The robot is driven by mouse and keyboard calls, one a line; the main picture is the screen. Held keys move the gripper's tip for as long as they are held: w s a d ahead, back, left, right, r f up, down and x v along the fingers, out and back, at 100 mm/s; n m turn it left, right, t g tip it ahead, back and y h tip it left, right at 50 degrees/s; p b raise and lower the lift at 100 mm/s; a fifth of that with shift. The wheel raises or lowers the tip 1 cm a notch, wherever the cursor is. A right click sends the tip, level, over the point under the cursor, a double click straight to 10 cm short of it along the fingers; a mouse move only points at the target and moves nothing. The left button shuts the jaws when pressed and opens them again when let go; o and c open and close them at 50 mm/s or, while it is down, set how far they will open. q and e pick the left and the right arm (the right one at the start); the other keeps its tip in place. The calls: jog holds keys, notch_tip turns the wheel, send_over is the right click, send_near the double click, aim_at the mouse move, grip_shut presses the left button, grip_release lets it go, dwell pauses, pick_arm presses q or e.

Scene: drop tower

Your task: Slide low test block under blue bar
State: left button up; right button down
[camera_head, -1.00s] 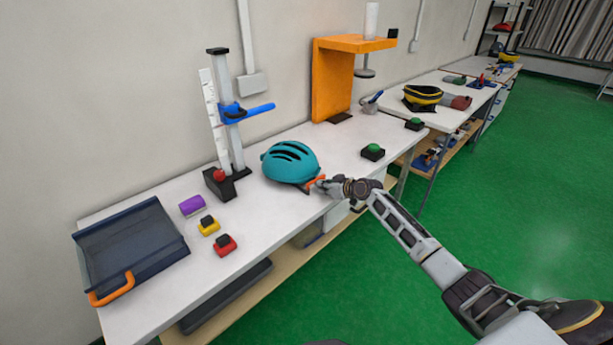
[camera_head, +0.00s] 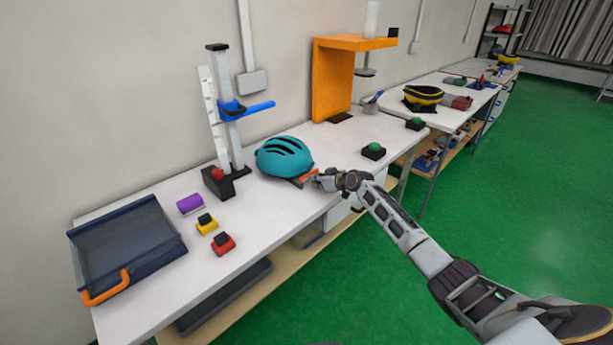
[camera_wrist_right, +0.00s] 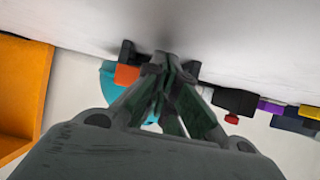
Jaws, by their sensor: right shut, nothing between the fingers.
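The blue bar (camera_head: 250,110) sticks out to the right from an upright post, well above the white table. A teal helmet-shaped piece (camera_head: 284,157) with an orange part (camera_head: 303,178) at its near right side stands on the table, right of the post's base. It seems to be the low test block, though no label shows. My right gripper (camera_head: 315,180) is shut and empty, against or very near the orange part. In the right wrist view, the shut fingers (camera_wrist_right: 168,62) are beside the orange part (camera_wrist_right: 127,75), and the teal piece is partly hidden behind them. My left gripper is out of view.
A dark tray (camera_head: 125,245) is farther left. An orange stand (camera_head: 332,85) and green button (camera_head: 374,150) are right.

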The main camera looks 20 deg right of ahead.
jog(key=shift+w+a+b, duration=0.3)
jog(key=shift+w+b, duration=0.2)
jog(key=shift+w, duration=0.2)
jog(key=shift+w+a+b, duration=0.1)
jog(key=shift+w+b, duration=0.35)
jog(key=shift+w, duration=0.05)
jog(key=shift+w+f, duration=0.1)
jog(key=shift+f, duration=0.05)
jog(key=shift+w+d+f+b, duration=0.15)
jog(key=shift+d+b, duration=0.05)
jog(key=shift+b, duration=0.3)
